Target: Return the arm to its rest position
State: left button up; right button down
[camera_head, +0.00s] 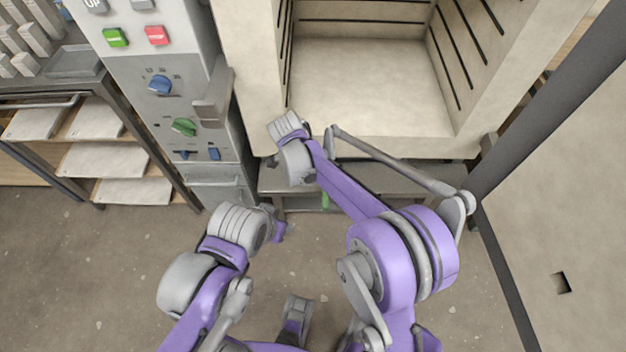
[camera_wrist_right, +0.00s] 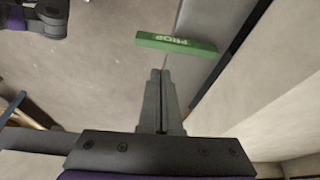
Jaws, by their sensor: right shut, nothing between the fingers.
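My right gripper (camera_wrist_right: 161,78) is shut and empty in the right wrist view, its two grey fingers together.
The kiln's control panel (camera_head: 170,100) with knobs and buttons stands left of the chamber. A rack (camera_head: 105,160) with pale slabs is at the far left. A large pale panel with a dark edge (camera_head: 500,280) stands at the right. The floor (camera_head: 70,270) at the lower left is clear.

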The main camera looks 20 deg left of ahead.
jog(key=shift+r, duration=0.25)
dwell(0.4)
jog(key=s+d+r+n+y+p, duration=0.1)
jog(key=s+d+r+n+p, duration=0.15)
jog(key=d+r, duration=0.55)
jog(key=s+d+r+n+y+p, duration=0.1)
jog(key=d+r+n, duration=0.2)
jog(key=d+r, duration=0.55)
jog(key=s+d+r+n+t+y+p, duration=0.1)
jog(key=s+d+n+t+p, duration=0.2)
jog(key=s+d+n, duration=0.4)
jog(key=s+d, duration=0.8)
jog(key=shift+d+r+n+t+p, duration=0.35)
jog(key=shift+t, duration=0.05)
